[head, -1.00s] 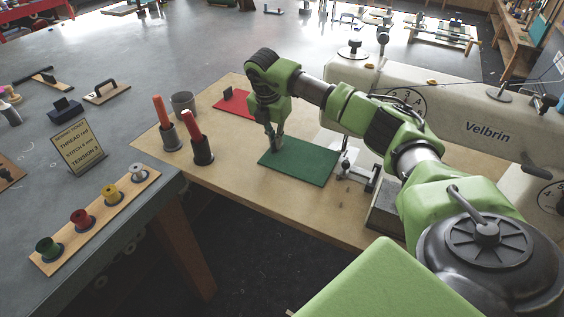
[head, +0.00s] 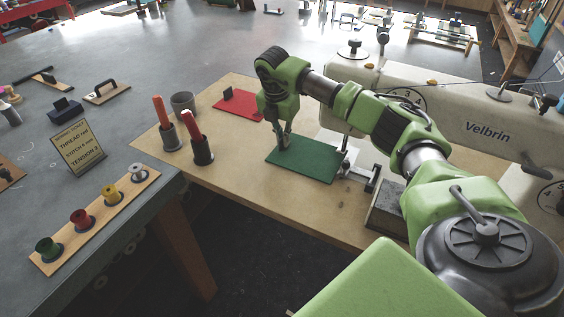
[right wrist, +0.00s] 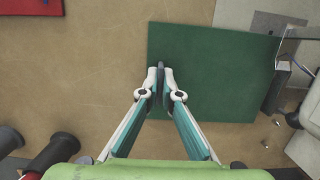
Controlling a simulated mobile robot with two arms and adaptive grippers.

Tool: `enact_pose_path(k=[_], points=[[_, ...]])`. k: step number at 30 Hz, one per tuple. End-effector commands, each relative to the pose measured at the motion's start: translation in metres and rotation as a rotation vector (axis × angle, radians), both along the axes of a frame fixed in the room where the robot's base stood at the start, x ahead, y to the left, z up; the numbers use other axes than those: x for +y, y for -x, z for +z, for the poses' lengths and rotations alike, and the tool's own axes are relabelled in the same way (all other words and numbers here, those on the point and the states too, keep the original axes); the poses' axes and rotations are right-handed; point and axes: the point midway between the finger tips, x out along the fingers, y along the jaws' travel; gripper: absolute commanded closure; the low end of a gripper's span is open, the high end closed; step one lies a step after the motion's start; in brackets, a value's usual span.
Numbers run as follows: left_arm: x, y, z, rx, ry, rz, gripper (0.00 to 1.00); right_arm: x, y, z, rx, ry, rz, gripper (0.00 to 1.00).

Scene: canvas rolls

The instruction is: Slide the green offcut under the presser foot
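The green offcut (head: 308,162) lies flat on the wooden machine table, and it also shows in the right wrist view (right wrist: 225,90). My right gripper (head: 284,142) is above its left part, pointing down. In the right wrist view my right gripper's fingertips (right wrist: 160,82) are closed on a small dark upright tab on the offcut. The presser foot area of the sewing machine (head: 352,160) is at the offcut's right edge, partly hidden; a metal part (right wrist: 277,85) shows beside that edge. I cannot tell whether the edge is under the foot. My left gripper is out of view.
The red offcut (head: 238,105) with its dark tab lies behind. Two thread cones (head: 197,140) and a grey cup (head: 183,103) stand at the table's left. A spool rack (head: 98,220) and a ticket stand (head: 78,146) are on the grey table. The Velbrin machine body (head: 455,120) bounds the right.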

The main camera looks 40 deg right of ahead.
Motion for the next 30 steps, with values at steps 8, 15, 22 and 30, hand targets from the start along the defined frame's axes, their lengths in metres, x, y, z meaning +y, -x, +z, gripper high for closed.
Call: enact_pose_path(k=[8, 15, 22, 30], points=[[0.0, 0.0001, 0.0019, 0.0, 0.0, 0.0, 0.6, -0.0042, 0.0009, -0.0003, 0.0, 0.001, -0.001, 1.0], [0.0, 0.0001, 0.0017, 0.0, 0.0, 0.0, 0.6, -0.0041, 0.0009, -0.0004, 0.0, 0.001, -0.001, 1.0], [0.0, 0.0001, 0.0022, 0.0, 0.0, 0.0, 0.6, -0.0046, 0.0021, -0.0004, 0.001, 0.002, 0.0, 1.0], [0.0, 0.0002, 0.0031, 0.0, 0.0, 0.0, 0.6, -0.0053, 0.0045, -0.0003, 0.001, 0.0, 0.0, 1.0]])
